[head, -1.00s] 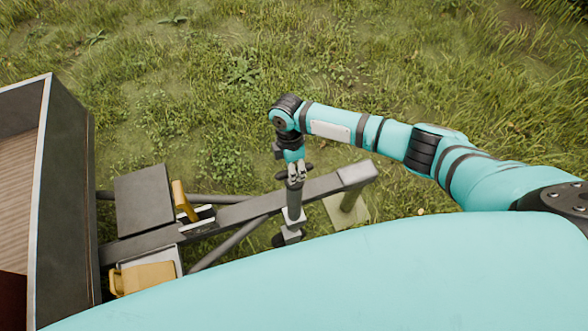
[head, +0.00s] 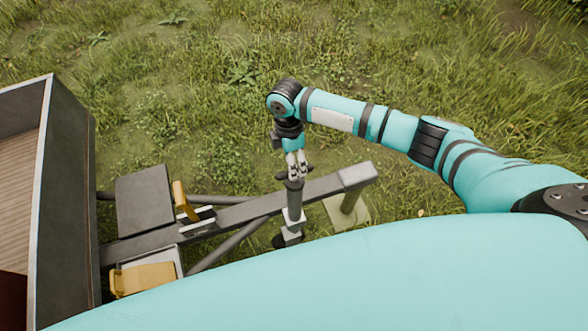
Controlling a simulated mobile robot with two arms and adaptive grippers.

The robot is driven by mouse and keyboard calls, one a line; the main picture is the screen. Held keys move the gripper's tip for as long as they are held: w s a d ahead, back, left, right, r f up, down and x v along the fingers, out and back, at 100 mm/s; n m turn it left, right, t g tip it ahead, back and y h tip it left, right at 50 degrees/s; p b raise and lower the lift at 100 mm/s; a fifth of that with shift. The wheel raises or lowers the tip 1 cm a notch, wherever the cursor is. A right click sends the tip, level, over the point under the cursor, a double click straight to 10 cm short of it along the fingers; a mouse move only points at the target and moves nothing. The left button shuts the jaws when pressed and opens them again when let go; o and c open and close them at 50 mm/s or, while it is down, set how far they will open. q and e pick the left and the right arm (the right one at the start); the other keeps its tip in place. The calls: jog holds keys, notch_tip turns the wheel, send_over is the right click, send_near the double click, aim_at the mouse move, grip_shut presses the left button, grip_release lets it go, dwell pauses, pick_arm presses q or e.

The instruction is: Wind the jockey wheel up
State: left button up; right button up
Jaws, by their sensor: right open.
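The jockey wheel (head: 294,201) is a grey tube standing at the side of the trailer's drawbar (head: 245,209), with a pale clamp partway down. Its dark lower end shows below the bar, and the wheel itself is hard to make out. Dark pieces of the crank handle (head: 281,176) show at its top. My right gripper (head: 298,174) points down just above the top of the tube. Its fingers are open. Whether they touch the handle, I cannot tell. My left gripper is not in view.
The trailer box (head: 68,200) stands at the left. A dark plate (head: 144,201) and yellow wheel chocks (head: 145,279) sit by the drawbar. A post on a pale pad (head: 354,210) is under its front end. Open grass lies beyond. My own teal body hides the bottom.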

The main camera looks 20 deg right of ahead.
notch_tip(320, 180, up, 8)
jog(key=w, duration=0.1)
jog(key=shift+w+f, duration=0.2)
jog(key=shift+f, duration=0.05)
jog(key=shift+a, duration=0.1)
